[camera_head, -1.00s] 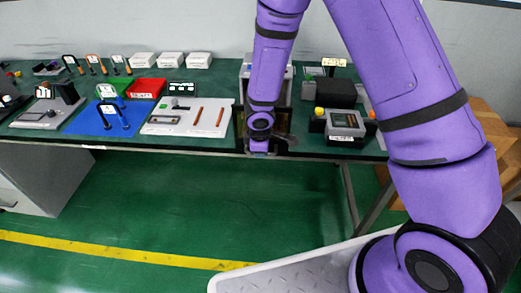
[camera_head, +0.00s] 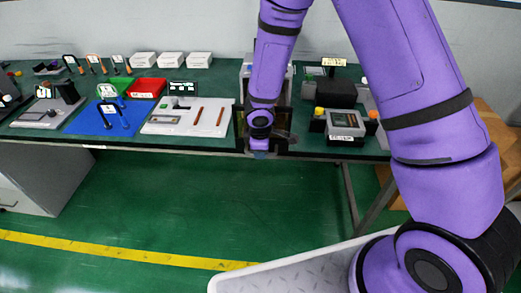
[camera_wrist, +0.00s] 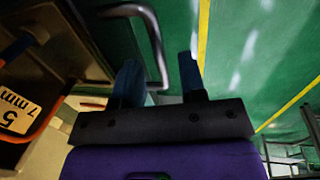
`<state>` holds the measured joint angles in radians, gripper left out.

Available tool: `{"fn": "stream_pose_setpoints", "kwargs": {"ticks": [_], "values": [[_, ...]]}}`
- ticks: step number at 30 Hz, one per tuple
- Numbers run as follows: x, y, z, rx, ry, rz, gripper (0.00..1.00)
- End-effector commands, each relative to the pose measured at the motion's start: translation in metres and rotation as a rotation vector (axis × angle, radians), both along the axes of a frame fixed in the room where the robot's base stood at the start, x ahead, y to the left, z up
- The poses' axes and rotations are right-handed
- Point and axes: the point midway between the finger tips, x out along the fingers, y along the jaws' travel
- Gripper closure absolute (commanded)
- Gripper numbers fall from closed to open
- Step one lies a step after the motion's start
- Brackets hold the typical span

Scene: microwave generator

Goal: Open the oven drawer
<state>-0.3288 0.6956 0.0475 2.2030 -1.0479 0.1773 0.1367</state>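The oven (camera_head: 283,92) stands at the table's front edge in the head view, mostly hidden behind my arm. My gripper (camera_head: 258,149) is low at its front; its fingers are not clear there. In the wrist view my gripper (camera_wrist: 160,64) is open, with two blue fingers spread apart. A grey bent bar handle (camera_wrist: 153,38) on the dark front at left reaches into the space between the fingers. I cannot tell whether a finger touches it. The dark front looks like the oven, with a label (camera_wrist: 18,110) at far left. I cannot tell whether the drawer is open.
The green table (camera_head: 210,78) carries a grey board (camera_head: 188,117), a blue mat (camera_head: 88,120) and a red tray (camera_head: 146,88) to the left. A grey device (camera_head: 345,124) stands close to the right. The green floor (camera_head: 180,210) before the table is clear.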

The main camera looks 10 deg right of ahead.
Motion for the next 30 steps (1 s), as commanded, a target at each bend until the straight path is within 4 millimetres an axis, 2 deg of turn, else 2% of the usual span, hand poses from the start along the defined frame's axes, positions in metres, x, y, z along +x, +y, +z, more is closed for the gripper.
{"fn": "stream_pose_setpoints", "kwargs": {"ticks": [9,15,21,30], "values": [[-0.009,0.003,0.054,0.003,-0.003,-0.001,0.62],[-0.015,0.005,0.082,0.001,-0.003,0.000,0.62],[-0.019,0.006,0.095,0.001,0.000,0.002,0.62],[-0.019,0.006,0.097,0.000,0.001,0.002,0.62]]}}
